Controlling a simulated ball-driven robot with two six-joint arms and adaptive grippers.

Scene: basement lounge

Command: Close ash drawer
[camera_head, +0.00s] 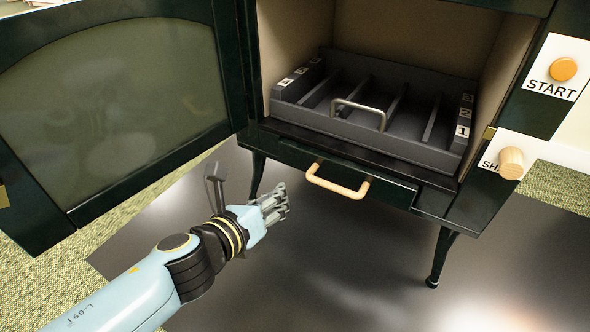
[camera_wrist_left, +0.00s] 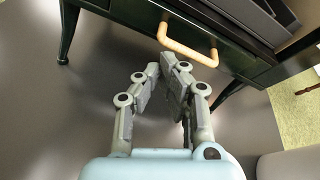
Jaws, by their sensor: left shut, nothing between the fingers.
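The ash drawer (camera_head: 390,188) is a dark green front low on the stove, under the firebox, with a wooden bar handle (camera_head: 338,188). Its front sits close to the stove body; I cannot tell whether it is fully flush. My left gripper (camera_head: 283,200) is shut and empty, in front of the drawer, below and to the left of the handle. In the left wrist view the gripper (camera_wrist_left: 172,78) points toward the handle (camera_wrist_left: 187,43), with its fingertips just short of it. My right gripper is not in view.
The stove door (camera_head: 115,110) stands wide open at the left. A grey slotted tray (camera_head: 380,95) with a metal handle sits in the firebox. A START button (camera_head: 563,69) and a wooden knob (camera_head: 511,163) are at the right.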

